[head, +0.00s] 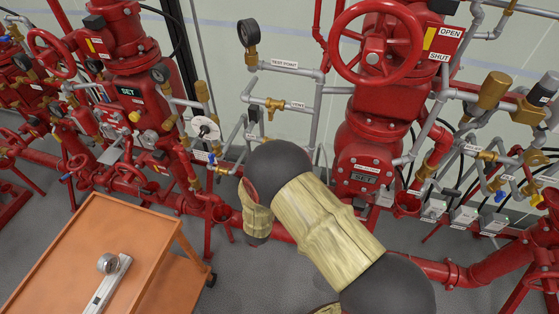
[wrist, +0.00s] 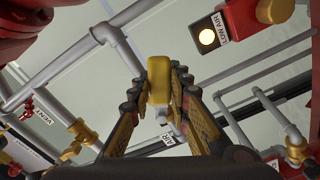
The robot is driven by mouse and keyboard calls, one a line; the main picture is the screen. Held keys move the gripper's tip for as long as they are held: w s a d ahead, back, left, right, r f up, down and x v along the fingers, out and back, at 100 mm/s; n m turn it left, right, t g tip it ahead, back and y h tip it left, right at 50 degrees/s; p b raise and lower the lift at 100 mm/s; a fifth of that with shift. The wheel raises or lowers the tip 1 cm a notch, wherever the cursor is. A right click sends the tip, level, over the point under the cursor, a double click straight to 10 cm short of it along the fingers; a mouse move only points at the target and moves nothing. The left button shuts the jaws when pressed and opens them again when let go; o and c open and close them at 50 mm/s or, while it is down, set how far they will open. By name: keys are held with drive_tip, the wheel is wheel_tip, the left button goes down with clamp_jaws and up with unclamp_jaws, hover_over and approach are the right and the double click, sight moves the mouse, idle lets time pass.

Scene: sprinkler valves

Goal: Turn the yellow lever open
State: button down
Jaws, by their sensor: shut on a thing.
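The yellow lever (wrist: 159,80) shows in the middle of the wrist view as an upright yellow block, its long side running up the picture. My gripper (wrist: 160,88) has one finger on each side of it, and both fingertips press against its sides. Behind the lever is a grey pipe with a white label reading AIR (wrist: 168,139). The valve body under the lever is mostly hidden by the fingers. In the head view my arm covers this spot, and neither the gripper nor the held lever can be made out there.
Grey pipes (wrist: 62,75) and a brass valve labelled VENT (wrist: 80,133) lie left of the fingers. Red valve assemblies (head: 372,120) surround my arm. An orange cart (head: 140,235) stands at lower left.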

drive_tip(key=r+n+p, duration=0.2)
drive_tip(key=n, duration=0.1)
drive_tip(key=shift+s+d+r+p, duration=0.1)
drive_tip(key=shift+d+p, duration=0.15)
drive_tip(key=shift+p, duration=0.1)
drive_tip(key=shift+r+n+p, duration=0.55)
drive_tip(key=shift+n+p, duration=0.25)
drive_tip(key=shift+n, duration=0.4)
drive_tip(key=c, duration=1.6)
unclamp_jaws()
drive_tip(key=shift+c, duration=0.2)
drive_tip(key=v, duration=1.2)
